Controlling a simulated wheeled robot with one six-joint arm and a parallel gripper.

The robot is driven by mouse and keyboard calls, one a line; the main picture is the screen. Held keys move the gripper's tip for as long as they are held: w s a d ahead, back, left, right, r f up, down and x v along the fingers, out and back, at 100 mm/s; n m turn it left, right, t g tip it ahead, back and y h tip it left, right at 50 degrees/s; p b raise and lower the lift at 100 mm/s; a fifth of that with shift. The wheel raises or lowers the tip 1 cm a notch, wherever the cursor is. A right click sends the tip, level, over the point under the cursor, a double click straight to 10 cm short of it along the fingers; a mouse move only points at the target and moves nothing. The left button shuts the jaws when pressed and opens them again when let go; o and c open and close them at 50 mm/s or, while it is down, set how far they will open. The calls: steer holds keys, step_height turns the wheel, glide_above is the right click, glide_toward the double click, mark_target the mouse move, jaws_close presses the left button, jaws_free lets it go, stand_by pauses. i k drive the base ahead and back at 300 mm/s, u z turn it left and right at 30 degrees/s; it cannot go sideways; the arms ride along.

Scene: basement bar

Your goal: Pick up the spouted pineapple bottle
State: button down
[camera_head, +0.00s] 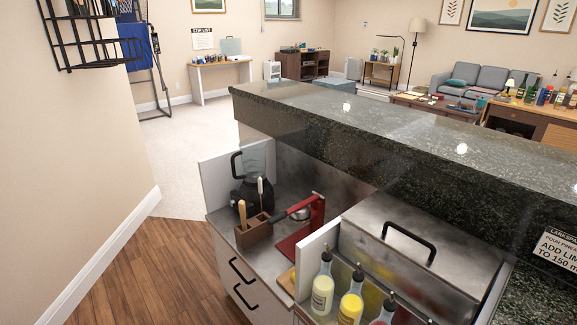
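Three spouted bottles stand upright in a row in the rail at the front of the bar, at the bottom of the view. Each has a dark pour spout and a light label. The labels are too small to read, so I cannot tell for certain which is the pineapple bottle; the middle one's colour fits best. The right bottle is partly cut off by the lower edge. My gripper is not in view.
Behind the bottles is a steel lidded bin (420,240) with a black handle. To the left are a red press (305,225), a wooden utensil box (254,232) and a blender (250,190). A raised dark stone ledge (400,135) runs behind. Wooden floor (150,265) is free at left.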

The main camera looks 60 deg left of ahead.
mark_target(351, 308)
steer(key=z, duration=0.5)
steer(key=i, duration=0.45)
steer(key=u, duration=4.1)
steer(key=i, duration=2.35)
steer(key=z, duration=0.1)
